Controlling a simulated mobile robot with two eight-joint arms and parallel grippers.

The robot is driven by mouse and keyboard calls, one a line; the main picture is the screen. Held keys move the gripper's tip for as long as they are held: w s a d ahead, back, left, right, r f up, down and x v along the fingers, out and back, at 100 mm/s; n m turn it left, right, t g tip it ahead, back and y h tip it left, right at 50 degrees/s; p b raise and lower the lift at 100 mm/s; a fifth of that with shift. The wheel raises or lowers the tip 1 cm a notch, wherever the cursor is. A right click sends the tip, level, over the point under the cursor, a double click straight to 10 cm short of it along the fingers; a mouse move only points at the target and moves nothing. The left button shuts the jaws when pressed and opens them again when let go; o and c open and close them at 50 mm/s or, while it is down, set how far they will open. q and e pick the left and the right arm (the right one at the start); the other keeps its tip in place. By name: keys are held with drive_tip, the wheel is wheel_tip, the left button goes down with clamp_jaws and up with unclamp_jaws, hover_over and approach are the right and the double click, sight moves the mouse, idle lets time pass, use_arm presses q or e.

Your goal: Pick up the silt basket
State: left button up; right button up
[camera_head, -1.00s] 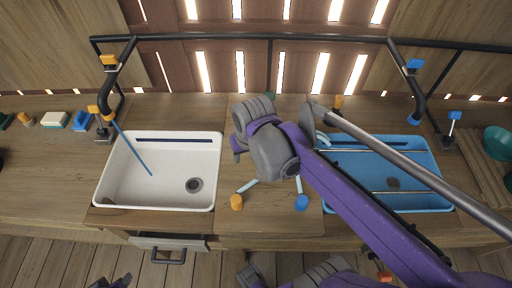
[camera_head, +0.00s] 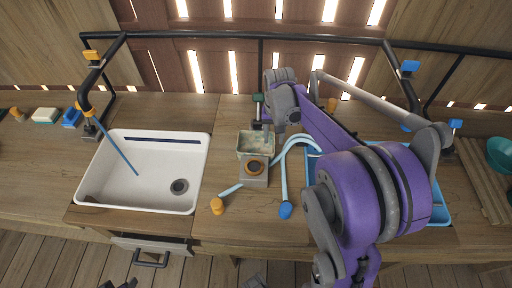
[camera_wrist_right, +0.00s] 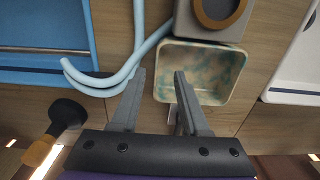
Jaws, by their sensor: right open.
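The silt basket appears to be the small open beige box with green-blue stains (camera_head: 243,146), on the counter between the two sinks. It also shows in the right wrist view (camera_wrist_right: 222,75). My right gripper (camera_head: 268,126) is above and beside it, partly hiding it in the head view. In the right wrist view the two fingers (camera_wrist_right: 158,72) are apart and nothing is held. The basket's left wall shows between the fingertips, and the right finger overlaps the opening; contact cannot be told. A dark part at the bottom edge, seemingly my left gripper (camera_head: 120,284), is mostly cut off.
A grey block with a brown ring (camera_head: 254,168) stands against the basket's near side. Light-blue curved tubes (camera_head: 284,172) lie to its right. A white sink (camera_head: 150,190) is left and a blue sink (camera_head: 438,205) right. An orange knob (camera_head: 217,206) is at the front.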

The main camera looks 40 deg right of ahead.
sight(274, 143)
drive_tip(key=f, duration=0.2)
drive_tip(key=d+f, duration=0.1)
drive_tip(key=f, duration=0.1)
drive_tip(key=shift+w, duration=0.35)
drive_tip(key=shift+f, duration=0.35)
clamp_jaws()
idle(0.8)
